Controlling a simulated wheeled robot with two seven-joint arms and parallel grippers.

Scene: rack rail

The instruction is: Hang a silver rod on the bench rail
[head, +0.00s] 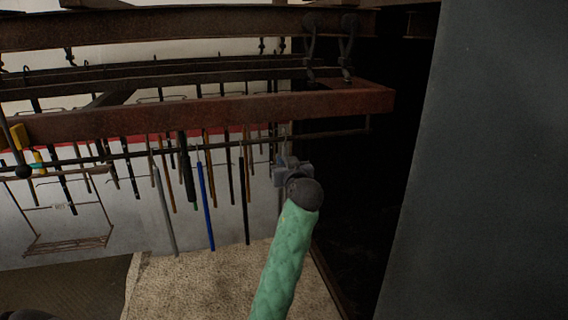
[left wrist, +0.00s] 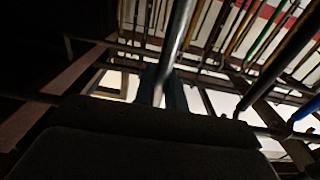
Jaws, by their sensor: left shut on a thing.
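My left gripper (head: 288,172), on the green-sleeved arm, is raised at the right end of the row of hanging rods. It is shut on a silver rod, which shows best in the left wrist view (left wrist: 179,40), running up from between the fingers. In the head view the gripper hides most of that rod. The bench rail (head: 330,133) is a thin dark bar below the red-brown beam, just above and behind the gripper. I cannot tell whether the held rod touches the rail.
A grey rod (head: 165,210), a blue rod (head: 205,205) and several dark and brown rods hang left of the gripper. A rusty beam (head: 220,110) crosses above. A wire basket (head: 68,243) hangs at the left. A dark panel (head: 490,160) fills the right side.

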